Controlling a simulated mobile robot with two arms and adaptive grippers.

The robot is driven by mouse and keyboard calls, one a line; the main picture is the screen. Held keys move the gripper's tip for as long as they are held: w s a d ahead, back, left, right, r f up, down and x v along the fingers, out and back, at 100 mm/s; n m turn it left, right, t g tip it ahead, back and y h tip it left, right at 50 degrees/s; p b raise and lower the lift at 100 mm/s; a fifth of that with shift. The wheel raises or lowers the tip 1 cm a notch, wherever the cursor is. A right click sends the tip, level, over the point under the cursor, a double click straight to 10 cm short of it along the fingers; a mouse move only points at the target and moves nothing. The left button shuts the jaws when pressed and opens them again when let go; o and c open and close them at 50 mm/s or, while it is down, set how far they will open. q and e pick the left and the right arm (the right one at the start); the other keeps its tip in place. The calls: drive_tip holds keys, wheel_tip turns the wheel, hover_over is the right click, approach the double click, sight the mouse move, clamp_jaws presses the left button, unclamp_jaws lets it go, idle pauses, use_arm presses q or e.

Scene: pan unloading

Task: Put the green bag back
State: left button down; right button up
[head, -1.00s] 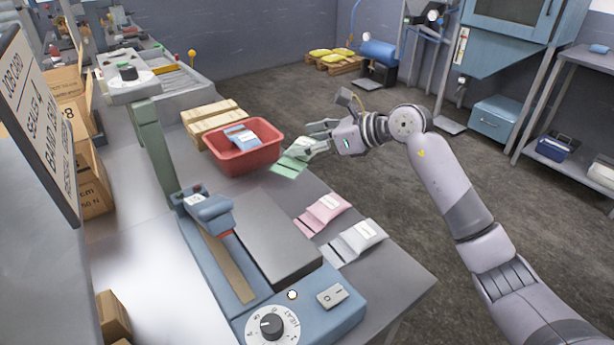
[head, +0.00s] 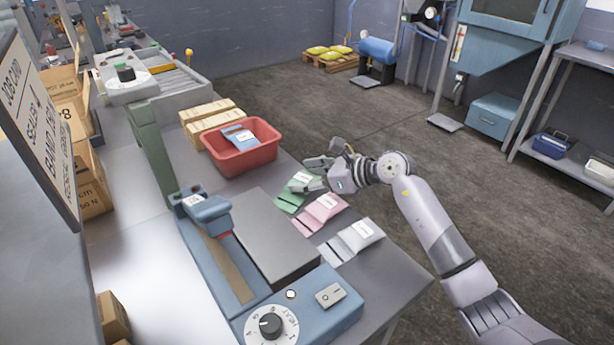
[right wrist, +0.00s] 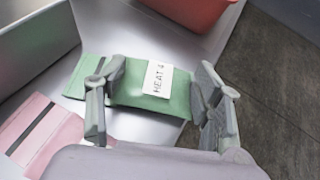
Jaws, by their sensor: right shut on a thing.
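The green bag (head: 287,203), with a white label reading "HEAT", is at the worktable's right edge, beside the pink bag (head: 318,212). My right gripper (head: 313,174) is shut on the green bag. In the right wrist view, the fingers of the right gripper (right wrist: 158,88) stand on either side of the green bag (right wrist: 181,97), label facing up. I cannot tell whether the bag touches the table. My left gripper is not in view.
A white bag (head: 352,240) lies nearer than the pink one. A red bin (head: 245,160) holding a blue packet (head: 240,136) stands behind the green bag. The blue sealer (head: 345,312) with its grey plate (head: 262,235) stands left of the bags.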

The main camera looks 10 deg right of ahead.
drive_tip(key=shift+f, duration=0.2)
drive_tip(key=o, duration=1.5)
drive_tip(key=shift+r, duration=0.1)
drive_tip(key=shift+c, duration=0.2)
drive_tip(key=shift+r, duration=0.15)
drive_tip(key=shift+s+d, duration=0.15)
drive_tip(key=shift+d, duration=0.1)
drive_tip(key=b+v, duration=0.1)
drive_tip(key=v, duration=1)
drive_tip(key=shift+s+r, duration=0.2)
drive_tip(key=shift+s, duration=0.05)
